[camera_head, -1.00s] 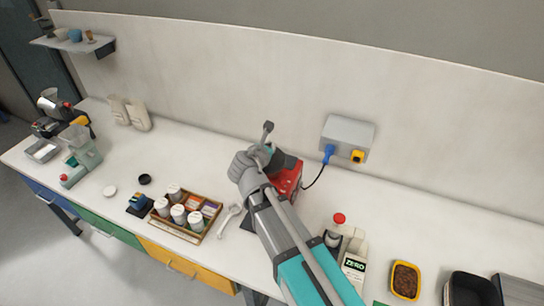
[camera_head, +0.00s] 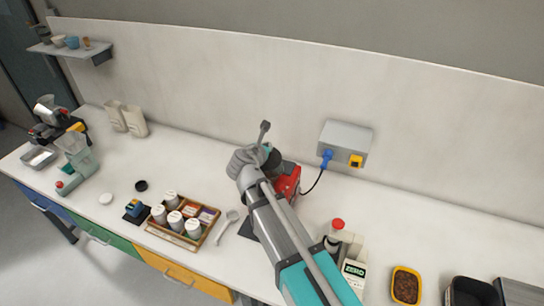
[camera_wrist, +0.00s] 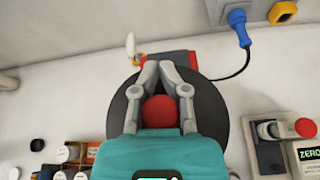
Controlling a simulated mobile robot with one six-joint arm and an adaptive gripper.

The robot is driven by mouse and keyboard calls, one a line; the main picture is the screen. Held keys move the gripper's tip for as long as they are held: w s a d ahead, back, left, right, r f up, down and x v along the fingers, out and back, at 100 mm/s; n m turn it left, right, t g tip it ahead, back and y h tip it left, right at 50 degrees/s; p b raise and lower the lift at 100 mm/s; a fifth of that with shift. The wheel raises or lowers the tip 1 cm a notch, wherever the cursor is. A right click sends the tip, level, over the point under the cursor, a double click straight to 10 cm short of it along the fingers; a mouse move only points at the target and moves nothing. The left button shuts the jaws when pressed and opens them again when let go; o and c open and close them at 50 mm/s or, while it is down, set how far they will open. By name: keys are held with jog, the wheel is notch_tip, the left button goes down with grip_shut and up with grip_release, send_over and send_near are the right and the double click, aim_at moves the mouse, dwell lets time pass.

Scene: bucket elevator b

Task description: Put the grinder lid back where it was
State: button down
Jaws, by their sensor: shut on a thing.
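My gripper (camera_wrist: 165,66) is shut with its fingers around a red round knob (camera_wrist: 160,111), which appears to belong to the grinder lid. A wide dark disc (camera_wrist: 212,118) shows around and below the fingers; I cannot tell whether it is the lid's plate or lies lower. The red grinder (camera_head: 289,180) stands on the bench by the wall, its upper part beside my gripper in the head view. The grinder's red body also shows beyond the fingertips in the wrist view (camera_wrist: 184,59). My arm hides part of the grinder, and the contact is not visible.
A grey socket box (camera_head: 346,138) with a blue plug is on the wall, its cable running to the grinder. A wooden tray (camera_head: 211,230) of white-topped jars is to the left.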

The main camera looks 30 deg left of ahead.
jog(key=w+a+f+b, duration=0.2)
jog(key=w+f+b, duration=0.4)
jog(key=w+f, duration=0.1)
jog(key=shift+w+a, duration=0.4)
jog(key=shift+w, duration=0.25)
jog(key=shift+w+a+f+b, duration=0.1)
jog(key=shift+w+f+b, duration=0.1)
jog(key=shift+f+b, duration=0.9)
jog(key=shift+w+f+b, duration=0.2)
jog(key=shift+f+b, duration=0.75)
jog(key=shift+b, duration=0.2)
jog(key=shift+f+b, duration=0.6)
jog(key=c, duration=0.6)
grip_release()
jog(key=shift+c, duration=0.2)
